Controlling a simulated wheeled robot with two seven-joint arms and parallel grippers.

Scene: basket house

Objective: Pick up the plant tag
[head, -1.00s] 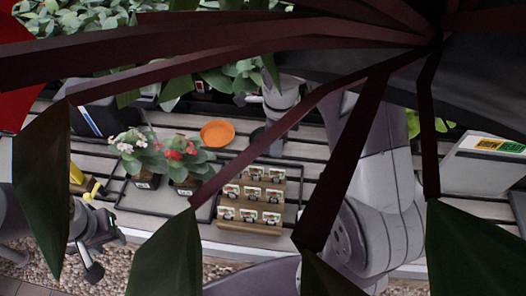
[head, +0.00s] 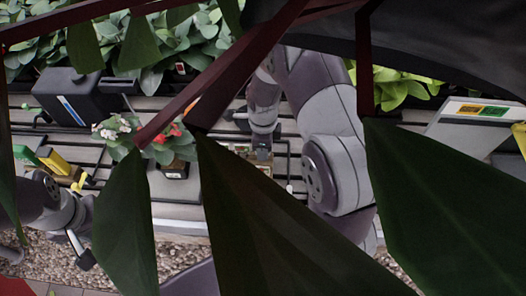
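I cannot make out the plant tag for certain. A small white and red card (head: 180,67) shows among the leaves of the back planting, and I cannot tell whether it is a tag. My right gripper (head: 263,154) points down over the wooden stand (head: 240,150), which is mostly hidden behind a big dark leaf. Its fingers are too small and covered to tell if they hold anything. My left gripper (head: 82,240) hangs at the lower left over the gravel, partly seen, with no object visible in it.
Large dark leaves (head: 125,220) and red stems (head: 240,65) block much of the view. A red-flowered pot plant (head: 173,145) stands on the slatted bench (head: 185,107). Behind are a black box (head: 75,95) and green planting. A white sign box (head: 470,125) stands at right.

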